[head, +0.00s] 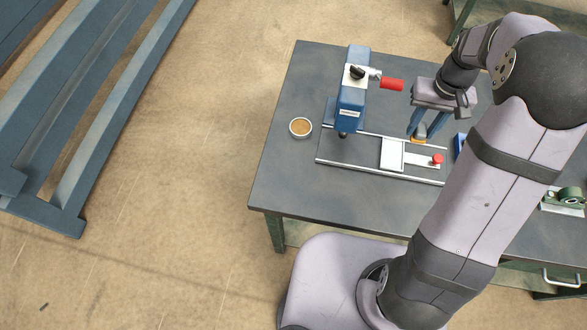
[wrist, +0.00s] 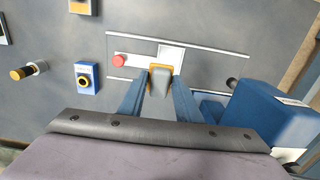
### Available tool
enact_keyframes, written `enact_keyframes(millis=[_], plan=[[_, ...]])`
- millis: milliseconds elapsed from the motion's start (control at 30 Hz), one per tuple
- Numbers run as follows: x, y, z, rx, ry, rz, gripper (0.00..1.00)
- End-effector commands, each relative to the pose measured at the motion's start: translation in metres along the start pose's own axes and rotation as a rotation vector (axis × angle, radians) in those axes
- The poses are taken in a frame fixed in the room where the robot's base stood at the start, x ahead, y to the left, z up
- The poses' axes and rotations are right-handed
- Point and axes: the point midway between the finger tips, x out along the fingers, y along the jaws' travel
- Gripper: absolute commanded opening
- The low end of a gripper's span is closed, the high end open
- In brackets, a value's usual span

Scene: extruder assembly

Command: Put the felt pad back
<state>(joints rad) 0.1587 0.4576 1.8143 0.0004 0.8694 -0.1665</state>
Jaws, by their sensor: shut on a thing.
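My gripper (head: 418,134) is over the table, and its two blue fingers are shut on a small grey block with an orange base, which I take to be the felt pad (head: 420,130). In the wrist view the pad (wrist: 161,78) sits between the fingertips of my gripper (wrist: 160,88). The white plate also shows in the wrist view (wrist: 171,53).
A blue press (head: 350,98) with a red handle (head: 391,84) stands left of my gripper. A red knob (head: 437,159) sits at the slide's right end. A round dish (head: 300,127) is on the left. A blue box with a yellow-ringed knob (wrist: 86,78) is nearby.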

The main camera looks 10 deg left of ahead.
Motion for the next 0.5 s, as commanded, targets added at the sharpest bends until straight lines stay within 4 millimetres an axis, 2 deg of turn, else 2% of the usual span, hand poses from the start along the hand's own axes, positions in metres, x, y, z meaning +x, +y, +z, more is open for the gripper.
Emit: enact_keyframes(millis=[100, 167, 367, 500], plan=[[0.017, 0.002, 0.018, -0.012, -0.002, 0.0, 0.13], [0.021, -0.004, 0.026, -0.043, 0.0, 0.0, 0.13], [0.018, -0.048, 0.053, -0.277, 0.003, 0.0, 0.13], [0.02, -0.085, 0.073, -0.471, 0.003, -0.001, 0.13]])
